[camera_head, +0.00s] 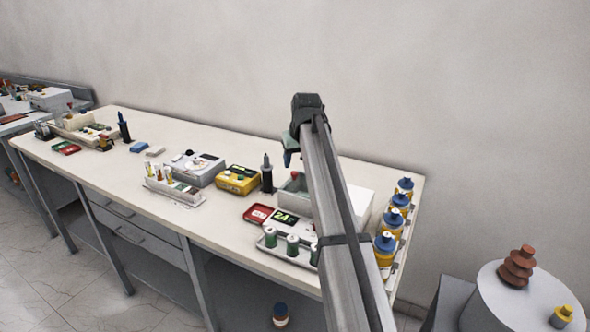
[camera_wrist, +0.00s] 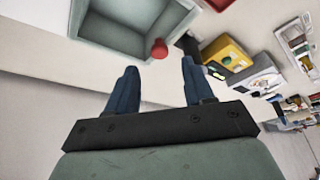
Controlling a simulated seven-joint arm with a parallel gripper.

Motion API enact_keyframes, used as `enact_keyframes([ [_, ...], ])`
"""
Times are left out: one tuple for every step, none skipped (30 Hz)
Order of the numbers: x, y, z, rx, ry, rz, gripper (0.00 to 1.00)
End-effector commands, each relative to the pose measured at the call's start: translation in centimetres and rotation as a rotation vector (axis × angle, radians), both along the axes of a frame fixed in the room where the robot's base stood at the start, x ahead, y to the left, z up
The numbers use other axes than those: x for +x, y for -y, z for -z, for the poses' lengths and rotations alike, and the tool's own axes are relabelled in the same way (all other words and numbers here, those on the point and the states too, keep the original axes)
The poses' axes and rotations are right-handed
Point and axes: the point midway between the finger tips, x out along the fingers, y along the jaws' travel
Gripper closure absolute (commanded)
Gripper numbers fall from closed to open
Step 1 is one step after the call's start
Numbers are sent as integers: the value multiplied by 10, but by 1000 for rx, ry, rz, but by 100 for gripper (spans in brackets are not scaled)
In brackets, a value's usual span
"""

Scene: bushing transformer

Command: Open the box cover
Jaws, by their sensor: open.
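A pale box (camera_head: 357,201) stands on the workbench, partly hidden behind my arm in the head view. In the wrist view, the box (camera_wrist: 76,17) shows a square grey-green recess with a light rim. A small red knob (camera_wrist: 159,48) sits at the recess's near right corner. I cannot tell whether this recessed part is the cover or the box's inside. My gripper (camera_wrist: 158,80) is open and empty, its two dark blue fingers apart, with the knob just beyond the gap between them. In the head view, my gripper (camera_head: 288,157) hangs above the box's left end.
A red tray (camera_head: 258,214) and a rack of green-and-white spools (camera_head: 292,243) lie in front. Blue-capped yellow bottles (camera_head: 397,217) line the right edge. A yellow box (camera_head: 238,180) and a dark bottle (camera_head: 267,174) stand to the left. The wall is close behind.

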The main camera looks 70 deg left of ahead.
Motion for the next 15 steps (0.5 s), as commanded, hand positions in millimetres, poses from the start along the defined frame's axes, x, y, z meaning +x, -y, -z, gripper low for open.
enact_keyframes([
  [0,-4,8,0,0,0,48],
  [0,-6,12,0,0,0,48],
  [0,-8,18,0,0,0,48],
  [0,-9,22,-1,0,0,48],
  [0,-11,25,-1,0,0,48],
  [0,-13,29,0,0,0,48],
  [0,-14,32,0,0,0,48],
  [0,-15,34,1,0,0,48],
  [0,-16,37,1,0,0,48],
  [0,-17,39,1,0,0,48],
  [0,-17,40,1,0,0,48],
  [0,-18,42,1,0,0,48],
  [0,-18,43,1,0,0,48],
  [0,-19,44,1,0,1,48],
  [0,-19,45,1,0,1,48],
])
